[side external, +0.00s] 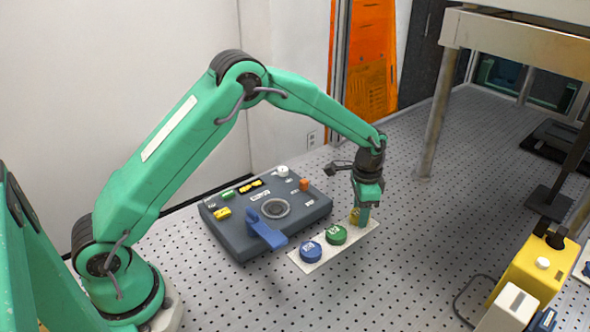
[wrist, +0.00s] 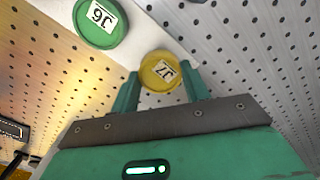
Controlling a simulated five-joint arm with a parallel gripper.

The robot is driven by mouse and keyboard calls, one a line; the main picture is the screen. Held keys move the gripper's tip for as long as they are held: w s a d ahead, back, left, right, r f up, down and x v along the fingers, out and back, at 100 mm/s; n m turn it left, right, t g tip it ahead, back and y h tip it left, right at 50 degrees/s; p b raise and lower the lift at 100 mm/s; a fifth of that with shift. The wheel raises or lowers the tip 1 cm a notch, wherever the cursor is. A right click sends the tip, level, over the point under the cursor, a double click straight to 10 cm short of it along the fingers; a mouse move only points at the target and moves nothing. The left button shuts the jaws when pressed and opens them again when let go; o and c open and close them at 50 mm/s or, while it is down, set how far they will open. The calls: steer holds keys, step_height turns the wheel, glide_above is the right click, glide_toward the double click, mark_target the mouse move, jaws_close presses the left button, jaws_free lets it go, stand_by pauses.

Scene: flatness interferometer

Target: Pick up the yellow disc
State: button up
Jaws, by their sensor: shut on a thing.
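The yellow disc (wrist: 160,72) has a white label that looks like "J7". In the wrist view it sits between the two green fingers of my gripper (wrist: 158,88), which is shut on it. In the side view the yellow disc (side external: 354,216) is partly hidden by my gripper (side external: 361,218), at the far right end of a white strip (side external: 313,267). I cannot tell whether the disc still touches the strip. A green disc (side external: 336,235) lies beside it on the strip, and shows at the top left of the wrist view (wrist: 100,22).
A blue disc (side external: 311,252) lies at the strip's near end. A dark instrument box (side external: 235,236) with a blue lever (side external: 266,230) and coloured buttons stands left of the strip. Yellow equipment (side external: 530,272) stands at right. The perforated table between is mostly clear.

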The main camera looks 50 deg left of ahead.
steer(key=r, duration=0.3)
steer(key=shift+s+d+r, duration=0.25)
steer(key=shift+d, duration=0.1)
steer(key=s+d+r, duration=0.6)
steer(key=s+d, duration=0.1)
steer(key=d, duration=0.1)
steer(key=shift+d+r, duration=0.15)
steer(key=shift+r, duration=0.05)
